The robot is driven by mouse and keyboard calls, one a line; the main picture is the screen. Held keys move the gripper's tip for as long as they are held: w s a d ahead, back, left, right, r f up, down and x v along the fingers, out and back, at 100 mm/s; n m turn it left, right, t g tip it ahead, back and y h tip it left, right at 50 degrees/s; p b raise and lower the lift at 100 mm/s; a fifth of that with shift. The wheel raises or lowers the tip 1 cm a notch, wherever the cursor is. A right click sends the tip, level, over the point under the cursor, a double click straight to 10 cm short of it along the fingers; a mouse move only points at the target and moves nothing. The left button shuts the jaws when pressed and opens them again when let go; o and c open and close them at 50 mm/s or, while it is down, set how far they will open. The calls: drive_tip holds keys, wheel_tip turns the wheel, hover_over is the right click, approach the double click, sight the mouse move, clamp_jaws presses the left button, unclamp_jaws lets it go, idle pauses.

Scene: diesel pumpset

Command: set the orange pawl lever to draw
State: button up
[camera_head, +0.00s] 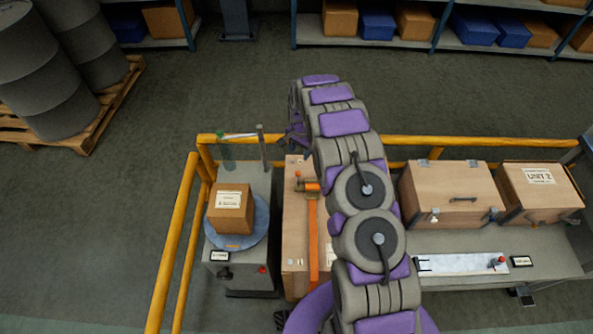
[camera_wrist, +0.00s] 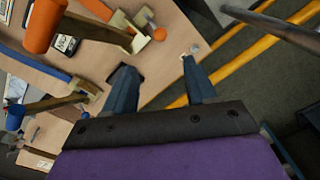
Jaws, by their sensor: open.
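The orange-gripped lever (camera_wrist: 42,25) is at the top left of the wrist view, its brown shaft running right to a pale bracket (camera_wrist: 140,40). An orange bar (camera_wrist: 124,22) lies beside that bracket. In the head view, a small orange handle (camera_head: 312,187) sits at the top of a long orange strip on the wooden panel. My gripper (camera_wrist: 157,64) is open and empty over the panel, with the orange grip off to its left, apart from it. In the head view my arm hides part of the panel. I cannot read any draw marking.
A blue bar (camera_wrist: 30,62) and a second brown lever (camera_wrist: 50,103) lie left of my gripper. Yellow rails (camera_head: 175,235) fence the bench. A cardboard box (camera_head: 229,208) stands left of the panel; wooden cases (camera_head: 443,192) stand right.

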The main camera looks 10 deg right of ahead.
sight(298, 172)
drive_tip(key=f, duration=1.6)
drive_tip(key=shift+w+a+f, duration=0.15)
drive_tip(key=shift+w+f, duration=0.05)
drive_tip(key=shift+f, duration=0.15)
drive_tip(key=shift+c, duration=0.3)
clamp_jaws()
